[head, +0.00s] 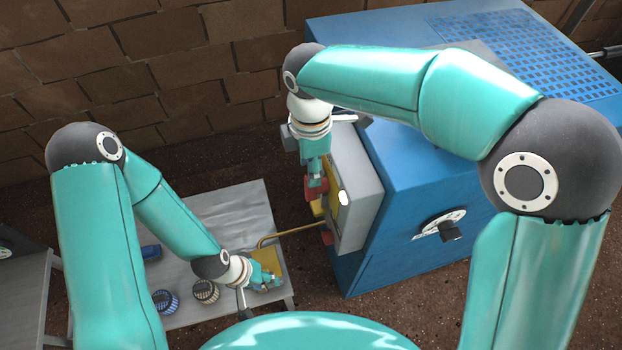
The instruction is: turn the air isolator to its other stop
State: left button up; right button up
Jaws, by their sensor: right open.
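A black knob on a white dial plate (441,225) sits on the front of the blue machine (400,235). A red and yellow part (316,207) sits at the left side of a grey box (357,195) on the machine. I cannot tell for certain which of these is the air isolator. My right gripper (315,184) is open at the red and yellow part, partly covering it; contact is unclear. My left gripper (268,282) is low over the right end of the grey table, beside a yellow block (266,260); its finger opening is unclear.
The grey table (235,212) carries a blue object (151,252) and two ribbed round pieces, one blue (165,301), one beige (205,291). A thin brass rod (290,235) spans from table to machine. A brick wall stands behind.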

jog(key=shift+f, duration=2.8)
